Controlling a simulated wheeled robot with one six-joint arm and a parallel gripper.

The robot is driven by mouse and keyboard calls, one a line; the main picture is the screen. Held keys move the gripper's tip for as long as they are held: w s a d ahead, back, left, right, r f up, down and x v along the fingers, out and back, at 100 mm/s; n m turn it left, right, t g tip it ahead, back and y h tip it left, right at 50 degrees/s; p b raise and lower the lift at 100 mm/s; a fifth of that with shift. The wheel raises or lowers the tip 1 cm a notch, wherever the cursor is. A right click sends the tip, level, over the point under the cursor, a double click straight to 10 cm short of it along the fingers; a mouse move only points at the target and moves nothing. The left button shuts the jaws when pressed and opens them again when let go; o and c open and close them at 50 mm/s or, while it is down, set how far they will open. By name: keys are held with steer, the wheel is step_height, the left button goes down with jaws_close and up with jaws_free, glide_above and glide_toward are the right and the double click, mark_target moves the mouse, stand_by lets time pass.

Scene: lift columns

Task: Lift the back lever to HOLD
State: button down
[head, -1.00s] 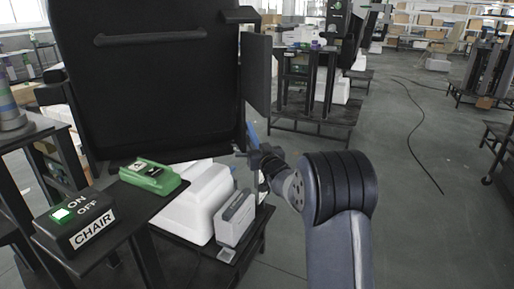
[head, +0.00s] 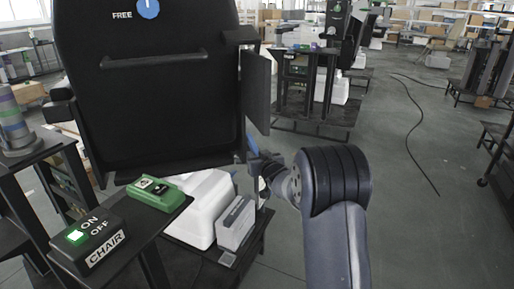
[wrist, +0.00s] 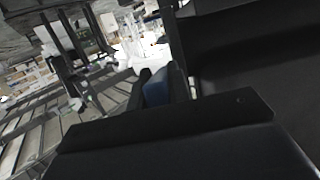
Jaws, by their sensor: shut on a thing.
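The back lever (head: 251,142) shows as a blue piece at the right side of the black chair back (head: 150,110). It also shows in the wrist view (wrist: 158,93), between two dark fingers. My gripper (head: 253,155) is shut on the lever there; its fingers also show in the wrist view (wrist: 160,80). The lever's lower part and pivot are hidden by my gripper and arm. A round blue dial (head: 148,8) on the chair back is cut off by the top edge, with the word FREE beside it. HOLD is not readable in view.
A black CHAIR switch box (head: 88,242) with a lit green ON button and a green control (head: 155,195) stand at the lower left. White and grey housings (head: 207,205) lie under the chair back. Open floor (head: 390,150) with a cable lies right of my arm.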

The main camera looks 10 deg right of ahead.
mark_target(254, 144)
steer(key=shift+s+r+g+p, duration=0.15)
steer(key=shift+r+g+p, duration=1.1)
steer(key=shift+p, duration=3.45)
steer(key=shift+w+r+p, duration=0.2)
steer(key=shift+r+p, duration=0.9)
steer(key=shift+p, duration=0.1)
steer(key=c, duration=1.6)
jaws_free()
steer(key=shift+o, duration=1.4)
steer(key=shift+s+f, duration=0.1)
steer(key=shift+f, duration=0.1)
steer(key=v, duration=1.1)
